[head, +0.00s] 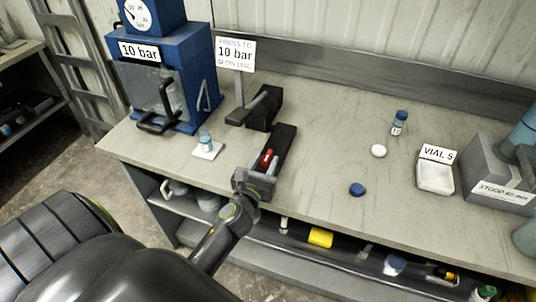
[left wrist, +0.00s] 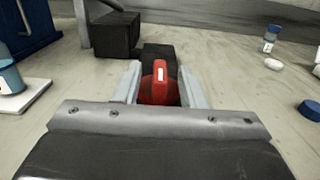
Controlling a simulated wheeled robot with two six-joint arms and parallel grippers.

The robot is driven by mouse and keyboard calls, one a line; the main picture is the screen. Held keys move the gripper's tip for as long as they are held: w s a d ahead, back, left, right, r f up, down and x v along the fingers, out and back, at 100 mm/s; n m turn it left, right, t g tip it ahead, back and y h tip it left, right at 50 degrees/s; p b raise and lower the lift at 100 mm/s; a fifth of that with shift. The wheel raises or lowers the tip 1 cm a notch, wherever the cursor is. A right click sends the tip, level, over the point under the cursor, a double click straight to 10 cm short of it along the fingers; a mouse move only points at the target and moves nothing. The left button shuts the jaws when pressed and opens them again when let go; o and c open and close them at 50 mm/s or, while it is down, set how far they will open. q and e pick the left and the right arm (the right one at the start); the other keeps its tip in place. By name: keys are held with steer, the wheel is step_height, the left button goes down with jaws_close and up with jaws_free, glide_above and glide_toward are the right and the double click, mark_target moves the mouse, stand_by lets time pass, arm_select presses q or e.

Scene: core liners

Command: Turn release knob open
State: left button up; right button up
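The red release knob (left wrist: 160,84) has a white mark on its face and sits on a dark block (head: 284,147) on the bench. In the head view the red knob (head: 266,159) shows just beyond my left gripper (head: 262,174). In the left wrist view, the two pale fingers of the gripper (left wrist: 158,82) stand on either side of the knob, spread, with narrow gaps visible between them and it. The lower part of the knob is hidden behind the gripper body. My right gripper is not in view.
A blue press (head: 186,88) with a gauge stands at back left. A small vial (head: 205,140) stands on a white pad. Another black block (head: 262,108) is behind the knob. A blue cap (head: 357,189), a white cap (head: 378,151) and a vial (head: 399,122) are to the right.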

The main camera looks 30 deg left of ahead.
arm_select(q)
steer(key=shift+x, duration=1.4)
steer(key=shift+c, duration=0.2)
jaws_close()
